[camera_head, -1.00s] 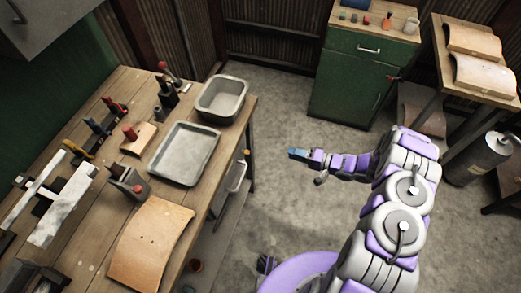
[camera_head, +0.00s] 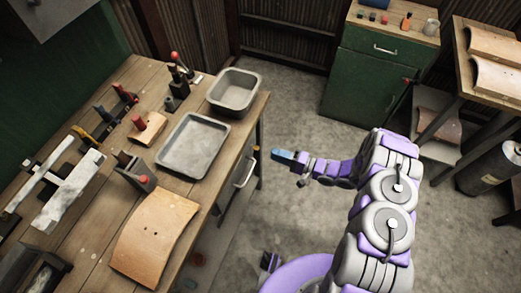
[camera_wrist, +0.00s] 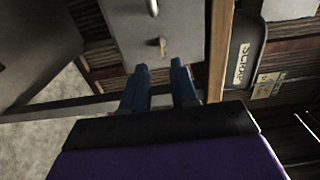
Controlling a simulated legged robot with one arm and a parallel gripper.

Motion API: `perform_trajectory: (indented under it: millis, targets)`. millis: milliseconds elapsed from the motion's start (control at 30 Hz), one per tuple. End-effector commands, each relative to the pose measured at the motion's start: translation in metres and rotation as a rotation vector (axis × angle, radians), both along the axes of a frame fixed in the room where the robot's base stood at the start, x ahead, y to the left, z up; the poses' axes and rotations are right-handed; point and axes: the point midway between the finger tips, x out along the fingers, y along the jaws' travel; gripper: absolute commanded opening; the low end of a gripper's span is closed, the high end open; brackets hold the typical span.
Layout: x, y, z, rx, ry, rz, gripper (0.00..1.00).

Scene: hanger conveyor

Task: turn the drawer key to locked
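A small brass key (camera_wrist: 163,46) sticks out of a grey drawer front (camera_wrist: 128,32) in the wrist view, beside a pale handle (camera_wrist: 152,7). In the head view, a yellowish key end (camera_head: 257,152) shows at the workbench's right side, above the drawer handle (camera_head: 245,172). My gripper (camera_wrist: 160,66) has two blue fingers, apart, with nothing between them. The key lies just beyond the fingertips in the wrist view, apart from them. In the head view, my gripper (camera_head: 276,155) is to the right of the key. The lock's markings are too small to read.
The wooden workbench (camera_head: 95,225) holds a shallow tray (camera_head: 193,147), a deeper pan (camera_head: 234,93), curved wooden pieces and clamps. A green cabinet (camera_head: 372,85) stands at the back. Bare floor (camera_head: 300,110) lies between them. A wooden post (camera_wrist: 220,50) borders the drawer in the wrist view.

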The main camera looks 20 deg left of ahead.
Motion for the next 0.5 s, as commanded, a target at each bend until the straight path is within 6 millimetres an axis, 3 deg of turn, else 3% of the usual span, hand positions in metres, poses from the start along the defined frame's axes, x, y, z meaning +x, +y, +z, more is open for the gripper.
perform_trajectory:
  millis: [200, 500]
  targets:
    - [0.002, 0.036, -0.001, 0.0, 0.0, 0.004, 0.28]
    - [0.004, 0.068, -0.001, 0.0, 0.001, 0.002, 0.28]
